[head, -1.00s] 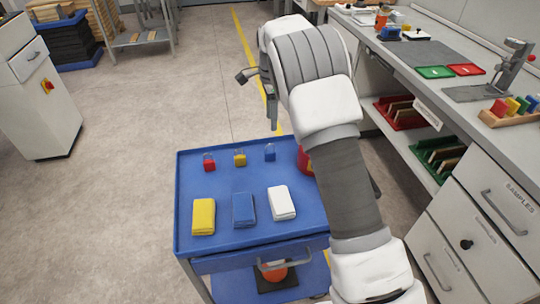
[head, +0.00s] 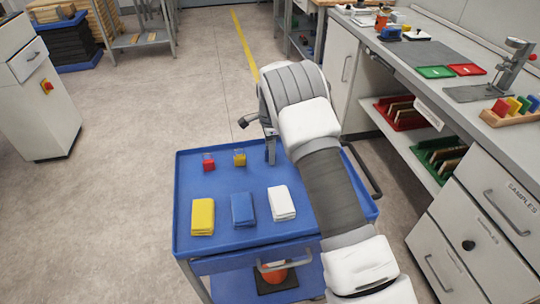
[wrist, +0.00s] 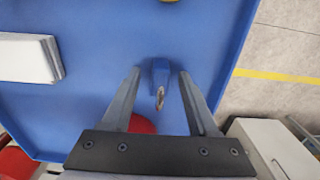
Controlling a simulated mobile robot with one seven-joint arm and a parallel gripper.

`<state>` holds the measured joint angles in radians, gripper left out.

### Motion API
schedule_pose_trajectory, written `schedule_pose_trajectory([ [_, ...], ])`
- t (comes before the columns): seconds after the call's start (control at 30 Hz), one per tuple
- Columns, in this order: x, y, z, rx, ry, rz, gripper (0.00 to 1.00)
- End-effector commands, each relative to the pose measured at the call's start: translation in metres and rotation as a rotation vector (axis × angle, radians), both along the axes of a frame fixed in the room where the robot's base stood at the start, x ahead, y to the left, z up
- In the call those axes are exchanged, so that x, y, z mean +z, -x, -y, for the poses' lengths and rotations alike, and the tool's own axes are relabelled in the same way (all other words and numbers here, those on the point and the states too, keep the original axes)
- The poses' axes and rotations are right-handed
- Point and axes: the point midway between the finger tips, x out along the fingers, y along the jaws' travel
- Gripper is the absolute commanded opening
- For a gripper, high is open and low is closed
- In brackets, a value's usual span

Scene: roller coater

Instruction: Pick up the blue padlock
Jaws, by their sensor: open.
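The blue padlock (wrist: 160,74) stands on the blue cart top (wrist: 100,25). In the wrist view its blue body lies between the two fingertips of my gripper (wrist: 159,76), with a gap on each side. Its metal shackle points toward the gripper's palm. My gripper is open and empty, fingers pointing down. In the head view my gripper (head: 270,158) is low over the cart's back right part and hides the padlock.
A red padlock (head: 208,162) and a yellow padlock (head: 239,158) stand to the left. Yellow (head: 203,216), blue (head: 242,209) and white (head: 281,203) cloth stacks lie in front. The cart has a raised rim.

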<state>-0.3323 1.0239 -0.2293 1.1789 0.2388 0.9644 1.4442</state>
Motion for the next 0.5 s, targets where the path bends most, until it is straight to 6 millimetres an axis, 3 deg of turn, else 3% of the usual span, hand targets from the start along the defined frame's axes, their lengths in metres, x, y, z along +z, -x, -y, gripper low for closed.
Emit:
schedule_pose_trajectory([
  [0.27, -0.0078, 0.0, 0.0003, 0.0, 0.0, 0.0, 0.6],
  [0.5, -0.0075, 0.0, 0.0004, 0.0, 0.0, 0.0, 0.19],
])
